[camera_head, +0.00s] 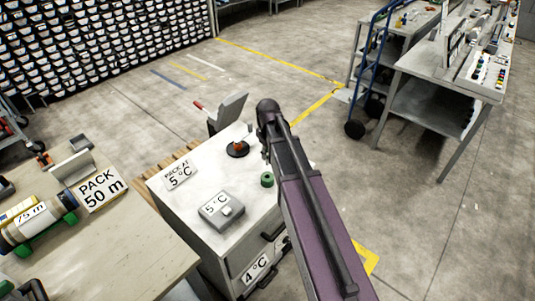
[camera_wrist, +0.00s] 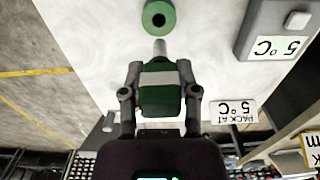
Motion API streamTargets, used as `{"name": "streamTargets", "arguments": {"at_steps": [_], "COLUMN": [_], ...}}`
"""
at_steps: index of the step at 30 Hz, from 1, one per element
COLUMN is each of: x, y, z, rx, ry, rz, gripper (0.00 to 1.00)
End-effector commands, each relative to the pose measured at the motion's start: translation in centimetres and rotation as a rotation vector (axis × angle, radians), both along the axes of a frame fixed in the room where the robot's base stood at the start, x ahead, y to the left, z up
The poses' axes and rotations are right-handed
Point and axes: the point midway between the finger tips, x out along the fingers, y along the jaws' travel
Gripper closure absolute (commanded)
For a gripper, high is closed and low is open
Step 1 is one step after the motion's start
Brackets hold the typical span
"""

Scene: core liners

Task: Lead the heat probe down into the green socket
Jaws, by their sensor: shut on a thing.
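The green socket (camera_head: 267,180) is a small green ring on the white top of a cabinet. In the wrist view the socket (camera_wrist: 158,17) sits at the top edge, with a dark round hole. My gripper (camera_wrist: 160,77) is shut on the heat probe (camera_wrist: 160,100), a green body with a white band and a pale metal tip. The tip points toward the socket and ends just short of the ring in the picture. I cannot tell its height above the surface. In the head view my arm hides most of the gripper and the probe.
A grey box marked 5 °C (camera_head: 221,209) and a "PACK AT 5 °C" sign (camera_head: 180,174) are on the cabinet top (camera_head: 215,240). A black disc with an orange part (camera_head: 238,149) is near its back edge. A bench with a "PACK 50 m" sign (camera_head: 101,189) stands left.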

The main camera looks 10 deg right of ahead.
Motion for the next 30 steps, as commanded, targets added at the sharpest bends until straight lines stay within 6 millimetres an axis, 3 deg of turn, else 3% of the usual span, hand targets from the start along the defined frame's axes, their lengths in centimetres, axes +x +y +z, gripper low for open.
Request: {"name": "streamTargets", "arguments": {"at_steps": [30], "x": [0.0], "y": [-0.1], "z": [-2.0], "rx": [-0.002], "ry": [-0.002], "rz": [-0.001], "gripper": [1.0]}}
